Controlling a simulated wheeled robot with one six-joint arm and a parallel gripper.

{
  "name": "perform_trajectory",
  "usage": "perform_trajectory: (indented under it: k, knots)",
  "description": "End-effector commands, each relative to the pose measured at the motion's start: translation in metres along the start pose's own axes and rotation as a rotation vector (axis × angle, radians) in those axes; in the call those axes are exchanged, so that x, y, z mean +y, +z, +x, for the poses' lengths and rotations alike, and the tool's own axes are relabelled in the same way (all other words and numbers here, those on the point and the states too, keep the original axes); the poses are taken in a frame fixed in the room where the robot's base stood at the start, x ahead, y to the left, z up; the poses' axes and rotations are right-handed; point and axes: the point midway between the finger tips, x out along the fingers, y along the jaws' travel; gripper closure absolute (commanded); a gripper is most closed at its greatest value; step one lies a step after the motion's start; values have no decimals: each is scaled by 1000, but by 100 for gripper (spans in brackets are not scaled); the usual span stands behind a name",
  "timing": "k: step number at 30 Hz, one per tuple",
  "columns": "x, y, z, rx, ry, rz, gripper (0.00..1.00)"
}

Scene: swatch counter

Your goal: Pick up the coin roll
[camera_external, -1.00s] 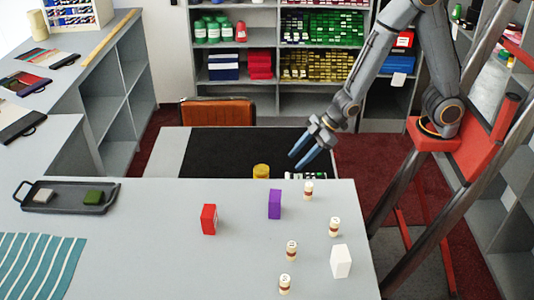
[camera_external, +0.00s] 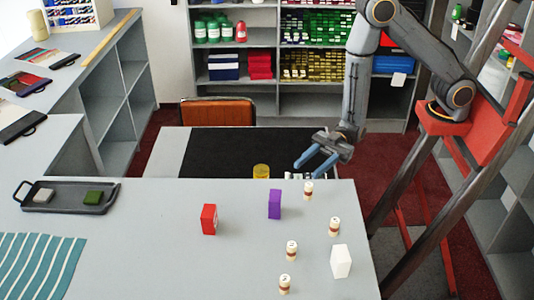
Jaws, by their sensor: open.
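Several small cream cylinders with a red-brown band stand upright on the right part of the grey counter (camera_external: 150,240); they look like coin rolls. One coin roll (camera_external: 308,191) is near the back edge, another coin roll (camera_external: 334,227) is to its front right. A third coin roll (camera_external: 291,251) and a fourth coin roll (camera_external: 285,284) stand nearer the front. I cannot tell which one the task means. My gripper (camera_external: 304,171) is open and empty, its two blue fingers apart. In the picture it is just above the back coin roll, with no visible contact.
A dark tray (camera_external: 68,208) and a teal striped cloth (camera_external: 40,264) lie at left. A yellow cylinder (camera_external: 261,171) shows beyond the back edge.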

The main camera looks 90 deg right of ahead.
Motion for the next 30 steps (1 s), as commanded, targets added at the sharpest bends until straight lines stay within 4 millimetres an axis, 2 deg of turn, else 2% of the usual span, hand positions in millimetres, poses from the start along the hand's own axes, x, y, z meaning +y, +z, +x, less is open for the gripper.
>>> perform_trajectory:
  k: [1, 6, 11, 16, 30]
  knots:
    - [-2, 14, -2, -1, -4, 9, 59]
    - [-9, 39, -9, -6, -14, 32, 59]
    - [-14, 55, -13, -12, -17, 45, 59]
    - [-16, 56, -8, -14, -21, 49, 59]
    - [-19, 51, 41, -15, -21, 48, 59]
